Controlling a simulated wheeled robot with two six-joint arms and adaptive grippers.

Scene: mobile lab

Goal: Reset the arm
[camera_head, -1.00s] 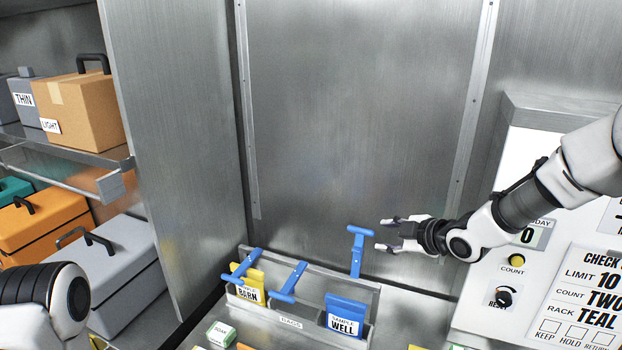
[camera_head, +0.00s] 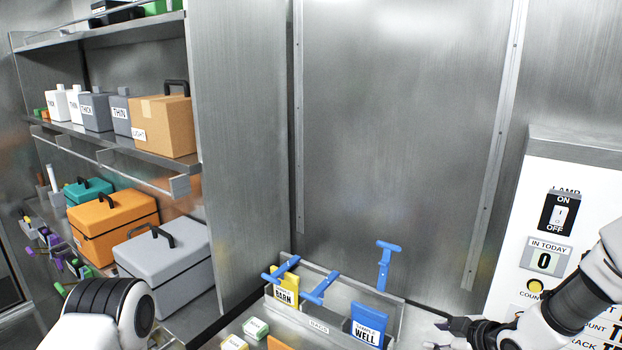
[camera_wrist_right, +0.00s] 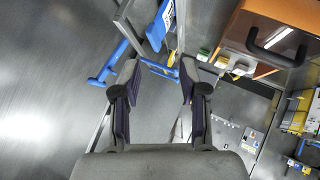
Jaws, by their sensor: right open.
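My right gripper (camera_head: 440,335) is low at the right in the head view, beside the panel and to the right of the rack of sample bags. In the right wrist view its two fingers (camera_wrist_right: 158,85) stand apart with nothing between them. Part of my left arm (camera_head: 105,315) shows at the lower left of the head view, but its gripper is out of the picture. The grey bag rack (camera_head: 318,328) holds a yellow BARN bag (camera_head: 284,290), a blue WELL bag (camera_head: 369,325) and blue T-shaped handles (camera_head: 384,265).
A white panel (camera_head: 530,215) with a lamp switch (camera_head: 559,211) and a counter reading 0 stands at the right. Shelves at the left hold an orange case (camera_head: 115,215), a grey case (camera_head: 165,260) and a cardboard box (camera_head: 165,125). The steel wall behind the rack is bare.

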